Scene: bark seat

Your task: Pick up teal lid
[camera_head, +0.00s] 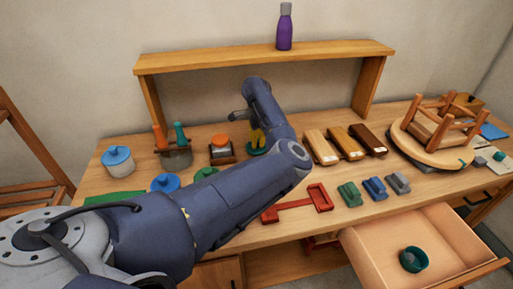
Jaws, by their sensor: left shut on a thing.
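My left gripper (257,140) is at the back middle of the bench, partly hidden by my own forearm. It is shut on what looks like the teal lid (257,151), a dark teal disc low over the bench top. A yellow part shows just above the disc, and I cannot tell whether it belongs to the gripper. The grip itself is mostly hidden, and I cannot tell whether the disc touches the bench. A round teal container (413,259) lies in the open drawer. My right gripper is not in view.
A blue-lidded jar (117,159), a blue lid (165,183) and a green lid (206,173) are at the left. An orange-topped item (221,142) is beside the gripper. Wooden blocks (345,142) and an upturned stool (435,138) are right. A shelf (265,56) spans behind.

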